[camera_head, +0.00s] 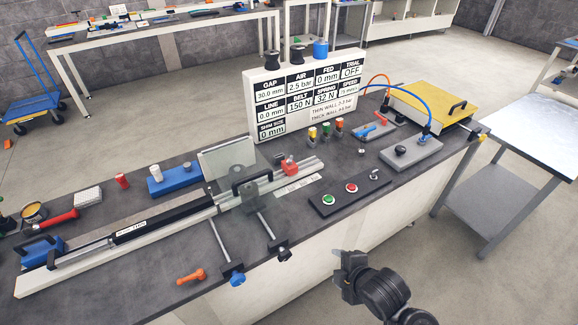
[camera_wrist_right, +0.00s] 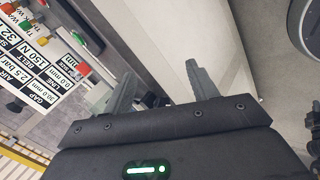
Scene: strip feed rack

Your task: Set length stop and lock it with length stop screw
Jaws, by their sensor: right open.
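A red block (camera_head: 289,166) sits on the light metal rail (camera_head: 308,166) at the right end of the strip feed rack; it looks like the length stop. A separate length stop screw on it is too small to tell. My right gripper (camera_head: 341,272) is open and empty, in front of the bench's front edge, to the right of and nearer than the red block, and apart from it. Its two spread fingers (camera_wrist_right: 160,78) show in the right wrist view with nothing between them. My left gripper is not in view.
A white sign board (camera_head: 305,92) stands behind the rail. An orange-handled tool (camera_head: 191,276) lies front left.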

